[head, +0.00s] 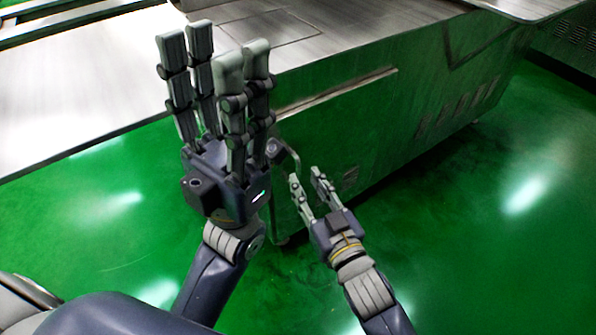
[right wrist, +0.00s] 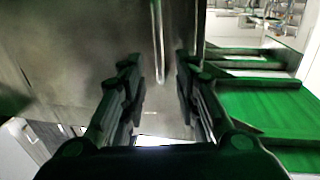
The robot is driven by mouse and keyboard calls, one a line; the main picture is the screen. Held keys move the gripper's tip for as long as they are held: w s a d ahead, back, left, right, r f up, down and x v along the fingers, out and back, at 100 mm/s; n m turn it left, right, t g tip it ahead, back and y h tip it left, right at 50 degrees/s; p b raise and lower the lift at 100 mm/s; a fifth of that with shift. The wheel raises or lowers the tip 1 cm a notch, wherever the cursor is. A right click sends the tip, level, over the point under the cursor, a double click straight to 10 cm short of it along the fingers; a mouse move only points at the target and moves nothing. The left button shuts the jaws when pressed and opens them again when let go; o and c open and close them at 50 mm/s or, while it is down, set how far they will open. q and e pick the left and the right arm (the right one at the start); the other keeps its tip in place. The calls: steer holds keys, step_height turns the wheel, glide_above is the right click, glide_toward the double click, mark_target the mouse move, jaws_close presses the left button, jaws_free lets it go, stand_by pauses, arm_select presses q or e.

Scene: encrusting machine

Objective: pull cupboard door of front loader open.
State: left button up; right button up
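In the right wrist view a grey metal door panel (right wrist: 75,50) fills the upper left and middle. A thin vertical bar handle (right wrist: 157,40) stands on it. My right gripper (right wrist: 158,62) is open, its fingers on either side of the handle's line; the handle's lower end shows between the fingertips. I cannot tell whether they touch it. In the head view my right gripper (head: 306,176) is low beside the machine's near end. My left gripper (head: 214,60) is raised, fingers up and apart, empty, and it hides part of the machine behind it.
The long metal machine (head: 400,95) runs from the middle to the upper right. A pale metal surface (head: 70,110) lies at the left. The green floor (head: 480,230) is clear at lower right.

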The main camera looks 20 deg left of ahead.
mark_target(299, 171)
steer(key=shift+b+x, duration=0.9)
steer(key=shift+x, duration=1.85)
jaws_close()
